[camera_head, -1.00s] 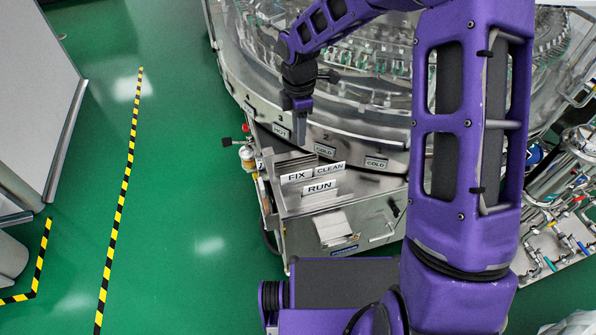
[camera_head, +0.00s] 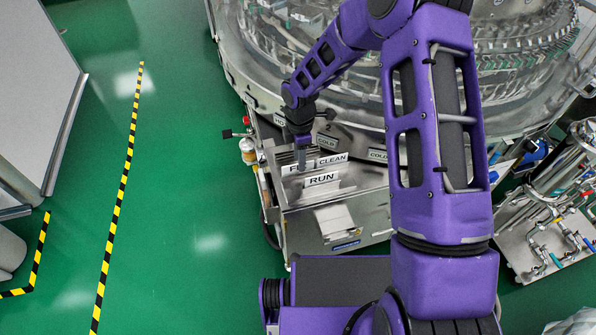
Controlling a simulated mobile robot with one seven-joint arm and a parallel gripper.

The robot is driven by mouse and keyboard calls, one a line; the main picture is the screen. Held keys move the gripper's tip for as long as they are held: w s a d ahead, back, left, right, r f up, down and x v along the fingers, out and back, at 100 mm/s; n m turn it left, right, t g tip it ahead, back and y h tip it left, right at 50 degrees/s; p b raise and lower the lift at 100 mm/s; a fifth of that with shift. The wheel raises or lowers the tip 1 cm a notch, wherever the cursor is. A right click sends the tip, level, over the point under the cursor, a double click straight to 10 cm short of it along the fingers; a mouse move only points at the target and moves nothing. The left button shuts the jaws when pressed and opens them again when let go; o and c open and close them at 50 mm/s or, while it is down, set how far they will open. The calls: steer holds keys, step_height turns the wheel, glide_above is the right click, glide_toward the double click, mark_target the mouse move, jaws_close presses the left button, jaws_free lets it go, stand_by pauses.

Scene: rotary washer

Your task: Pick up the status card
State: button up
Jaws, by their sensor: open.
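Three white status cards stand upright in a holder on a small steel shelf at the front of the washer. The RUN card (camera_head: 321,180) is in front. The FIX card (camera_head: 291,170) is behind it to the left, and the CLEAN card (camera_head: 332,159) is behind it to the right. My gripper (camera_head: 301,165) points down at the FIX card and covers part of its lettering. The gripper is open. Whether the card lies between its fingers cannot be told.
The round steel washer (camera_head: 262,92) fills the back, with HOT and COLD labels on its rim. Pipes and valves (camera_head: 560,225) stand at the right. Green floor (camera_head: 190,180) is free at the left.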

step_height(320, 180, down, 2)
jaws_close()
steer(key=shift+r, duration=0.1)
stand_by(0.5)
step_height(320, 180, up, 17)
steer(key=p, duration=0.7)
steer(key=shift+p, duration=0.35)
stand_by(0.3)
